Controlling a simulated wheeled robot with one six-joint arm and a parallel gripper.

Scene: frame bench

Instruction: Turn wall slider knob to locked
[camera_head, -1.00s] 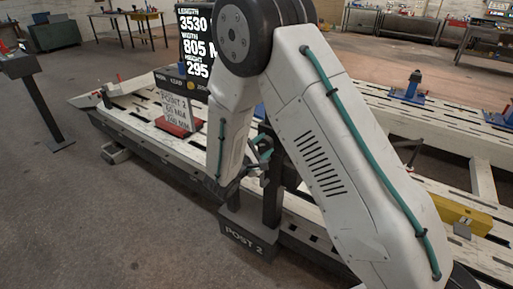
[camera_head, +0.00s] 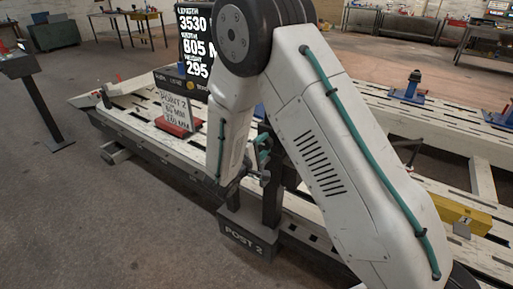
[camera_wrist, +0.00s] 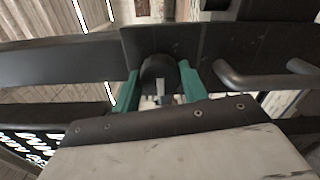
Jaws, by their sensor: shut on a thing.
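A dark round knob (camera_wrist: 158,72) sits on a dark plate (camera_wrist: 215,42) in the wrist view. My gripper (camera_wrist: 161,86) has its teal fingers on the knob's two sides and is shut on it. The front of the knob is partly covered by the gripper, and I cannot read any locked mark. In the head view my gripper (camera_head: 262,160) is at the upper part of a dark post (camera_head: 272,200). The knob cannot be made out there behind my arm.
A dark tubular handle (camera_wrist: 262,80) stands right of the knob in the wrist view. A long pale slotted frame bench (camera_head: 140,128) runs behind. Grey floor at front left is clear.

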